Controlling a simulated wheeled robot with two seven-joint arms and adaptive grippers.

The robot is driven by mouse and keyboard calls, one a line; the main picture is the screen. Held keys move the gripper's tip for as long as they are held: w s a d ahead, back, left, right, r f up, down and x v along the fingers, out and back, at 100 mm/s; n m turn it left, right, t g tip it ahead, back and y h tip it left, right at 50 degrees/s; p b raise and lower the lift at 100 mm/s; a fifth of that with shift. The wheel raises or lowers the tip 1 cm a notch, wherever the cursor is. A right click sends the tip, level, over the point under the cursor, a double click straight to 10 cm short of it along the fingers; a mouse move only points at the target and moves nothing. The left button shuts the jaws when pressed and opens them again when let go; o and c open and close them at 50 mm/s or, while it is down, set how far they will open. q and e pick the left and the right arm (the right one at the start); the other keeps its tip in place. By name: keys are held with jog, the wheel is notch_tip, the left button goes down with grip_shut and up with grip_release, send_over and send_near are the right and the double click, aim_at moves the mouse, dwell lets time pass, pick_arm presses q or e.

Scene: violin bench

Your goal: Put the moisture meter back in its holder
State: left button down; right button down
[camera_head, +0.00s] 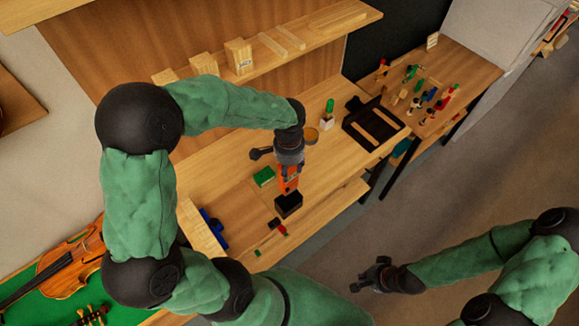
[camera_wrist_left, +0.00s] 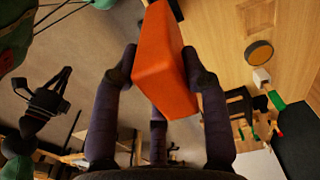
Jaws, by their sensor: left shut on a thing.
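The moisture meter (camera_head: 289,184) is orange and held by my left gripper (camera_head: 289,166) over the bench. It also fills the upper middle of the left wrist view (camera_wrist_left: 165,65), tilted there, between the two dark fingers. The holder (camera_head: 288,207), a black open-topped box, stands on the bench right below the meter. The meter's lower end meets the holder's top edge in the head view; I cannot tell whether it is inside or just above. The holder cannot be made out in the wrist view. My right gripper (camera_head: 372,275) is empty, with its fingers apart, over the floor.
A green block (camera_head: 264,176) lies left of the holder, and small red and green pieces (camera_head: 279,229) lie in front. A black tray (camera_head: 374,124) and a green-handled tool (camera_head: 329,108) are farther back. A violin (camera_head: 65,262) lies at lower left.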

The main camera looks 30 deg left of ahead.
aim_at(290, 188)
pick_arm(q)
jog(key=shift+s+f+b, duration=0.1)
jog(key=shift+f+b, duration=0.35)
jog(key=shift+f, duration=0.25)
jog(key=shift+f+b, duration=2.3)
jog(key=shift+f, duration=0.7)
jog(key=shift+f+b, duration=1.95)
jog(key=shift+f, duration=0.5)
jog(key=c, duration=0.6)
grip_release()
notch_tip(290, 188, up, 12)
jog(key=shift+r, duration=0.1)
